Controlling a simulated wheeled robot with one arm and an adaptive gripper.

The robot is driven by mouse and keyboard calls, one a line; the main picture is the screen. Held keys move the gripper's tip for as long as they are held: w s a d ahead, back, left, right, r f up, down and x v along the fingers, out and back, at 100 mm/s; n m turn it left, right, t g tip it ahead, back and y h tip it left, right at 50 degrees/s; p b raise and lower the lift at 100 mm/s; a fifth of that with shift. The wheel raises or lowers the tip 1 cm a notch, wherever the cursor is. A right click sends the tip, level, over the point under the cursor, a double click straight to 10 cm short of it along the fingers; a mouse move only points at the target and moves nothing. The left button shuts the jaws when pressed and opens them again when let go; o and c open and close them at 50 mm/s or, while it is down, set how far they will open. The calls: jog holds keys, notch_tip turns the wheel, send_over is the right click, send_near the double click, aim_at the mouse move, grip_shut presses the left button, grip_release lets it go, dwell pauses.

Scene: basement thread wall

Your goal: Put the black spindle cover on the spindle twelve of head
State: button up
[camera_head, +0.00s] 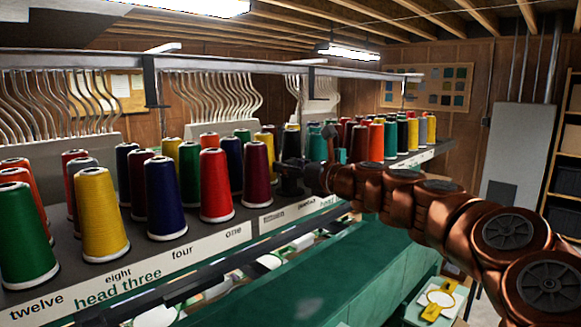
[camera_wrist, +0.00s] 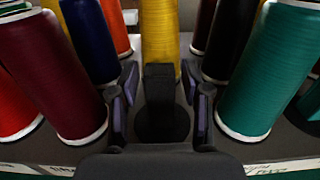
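A black upright piece with a wide round base (camera_wrist: 161,122) stands between my fingers in the wrist view. I cannot tell whether it is the black spindle cover or a bare spindle. My gripper (camera_wrist: 160,103) is spread around it, with a visible gap on each side. In the head view my dark gripper (camera_head: 290,176) is low among the spools, right of the maroon spool (camera_head: 257,175), and hides what it surrounds. The "twelve" label (camera_head: 37,305) of head three is on the rail at lower left, below a green spool (camera_head: 25,238). The other head's label is partly hidden.
Tall thread spools crowd the shelf. In the wrist view a maroon spool (camera_wrist: 52,72) is close on the left, a teal spool (camera_wrist: 268,70) close on the right, and a yellow spool (camera_wrist: 160,30) behind. Thread tubes (camera_head: 212,97) hang above. A green machine surface (camera_head: 330,275) lies below.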

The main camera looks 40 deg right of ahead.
jog(key=shift+o, duration=0.5)
jog(key=shift+s, duration=0.1)
jog(key=shift+s+d, duration=0.2)
jog(key=shift+s, duration=0.4)
jog(key=s+d, duration=0.1)
jog(key=s, duration=0.9)
jog(key=shift+s+d, duration=0.15)
jog(key=shift+s, duration=0.1)
